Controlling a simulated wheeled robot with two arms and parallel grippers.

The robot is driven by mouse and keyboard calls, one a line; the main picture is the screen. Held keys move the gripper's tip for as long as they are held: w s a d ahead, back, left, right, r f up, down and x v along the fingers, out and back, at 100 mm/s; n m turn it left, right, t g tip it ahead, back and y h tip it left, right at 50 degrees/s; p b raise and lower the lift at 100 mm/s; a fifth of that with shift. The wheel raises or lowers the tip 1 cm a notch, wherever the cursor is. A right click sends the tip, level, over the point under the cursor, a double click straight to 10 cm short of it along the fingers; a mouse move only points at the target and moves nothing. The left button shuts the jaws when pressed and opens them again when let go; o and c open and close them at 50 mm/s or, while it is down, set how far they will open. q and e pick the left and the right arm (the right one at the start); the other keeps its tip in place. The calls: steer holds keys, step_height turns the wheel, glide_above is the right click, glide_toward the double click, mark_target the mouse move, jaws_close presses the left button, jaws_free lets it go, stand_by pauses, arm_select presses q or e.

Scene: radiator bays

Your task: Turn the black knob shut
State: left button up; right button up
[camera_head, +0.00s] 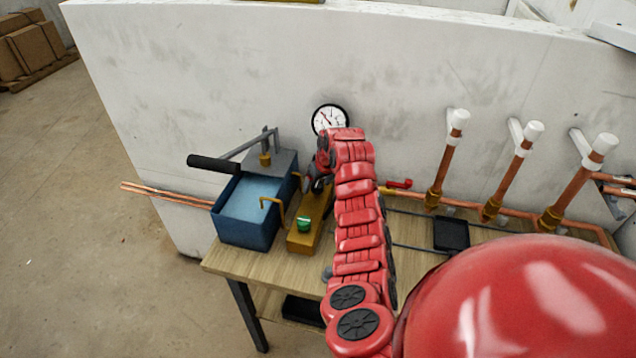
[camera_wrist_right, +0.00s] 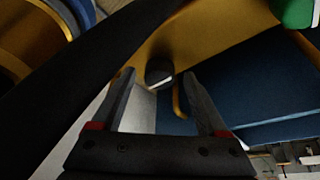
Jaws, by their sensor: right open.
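The black knob (camera_wrist_right: 159,72) sits on the brass-coloured block (camera_wrist_right: 205,30) in the right wrist view. My right gripper (camera_wrist_right: 160,82) is open, with one finger on each side of the knob in that view. I cannot tell whether the fingers touch it. In the head view my right arm reaches over the bench, and its gripper (camera_head: 318,180) is at the back end of the brass block (camera_head: 302,242). The gripper and arm hide the black knob there. A green knob (camera_head: 304,224) is on the block's front end. My left gripper is not in view.
A blue tank (camera_head: 246,228) with a black-handled pump lever (camera_head: 214,163) stands just left of the block. A gauge (camera_head: 329,119) is at the wall behind. Copper pipes (camera_head: 508,178) and a red lever (camera_head: 399,184) are to the right, above the wooden bench (camera_head: 228,262).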

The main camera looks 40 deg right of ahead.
jaws_close()
